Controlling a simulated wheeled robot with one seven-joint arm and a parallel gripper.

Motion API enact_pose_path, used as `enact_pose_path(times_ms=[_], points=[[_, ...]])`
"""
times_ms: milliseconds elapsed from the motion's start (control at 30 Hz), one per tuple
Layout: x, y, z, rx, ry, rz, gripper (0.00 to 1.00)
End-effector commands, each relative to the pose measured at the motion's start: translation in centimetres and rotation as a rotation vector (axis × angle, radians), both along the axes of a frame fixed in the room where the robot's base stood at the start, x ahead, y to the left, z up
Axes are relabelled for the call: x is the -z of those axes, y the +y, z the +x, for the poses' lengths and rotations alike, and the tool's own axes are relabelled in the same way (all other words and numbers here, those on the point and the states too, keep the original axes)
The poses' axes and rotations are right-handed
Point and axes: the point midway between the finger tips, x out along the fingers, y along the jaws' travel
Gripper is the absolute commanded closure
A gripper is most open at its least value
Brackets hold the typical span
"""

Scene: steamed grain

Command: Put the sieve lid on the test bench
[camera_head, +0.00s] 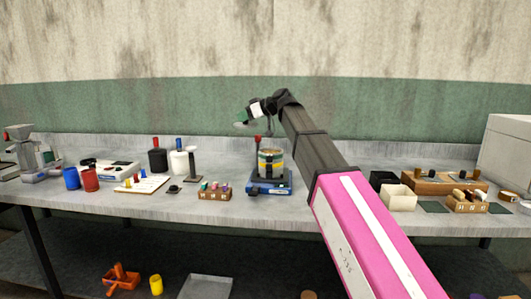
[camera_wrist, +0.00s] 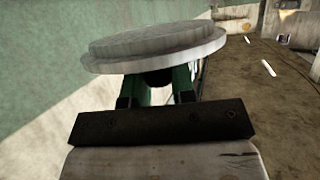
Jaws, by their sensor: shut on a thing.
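The sieve lid (camera_wrist: 155,42) is a round, pale grey disc with a stepped top. In the wrist view it sits at the green fingertips of my gripper (camera_wrist: 157,85), which is shut on it; the grip point under the lid is mostly hidden. In the head view my gripper (camera_head: 246,117) is raised above the bench, against the green wall, with the lid (camera_head: 241,125) small at its end. The test bench (camera_head: 225,206) is a long grey table below. A sieve stack (camera_head: 270,163) with a yellow band stands on a blue base (camera_head: 269,188), below and right of my gripper.
Left of the blue base are a block with coloured knobs (camera_head: 214,191), a white board (camera_head: 142,184), black and white bottles (camera_head: 158,160), and blue and red cups (camera_head: 91,180). Right are a white box (camera_head: 398,198) and wooden racks (camera_head: 443,184). Bare bench top shows along the front.

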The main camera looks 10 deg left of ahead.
Motion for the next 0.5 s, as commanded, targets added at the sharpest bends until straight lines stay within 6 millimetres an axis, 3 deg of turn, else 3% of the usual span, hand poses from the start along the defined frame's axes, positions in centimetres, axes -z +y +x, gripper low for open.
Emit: enact_pose_path(times_ms=[167, 500], points=[[-0.68, 1.1, -0.71, -0.044, -0.001, 0.0, 1.0], [-0.53, 0.92, -0.75, -0.044, 0.0, -0.001, 1.0]])
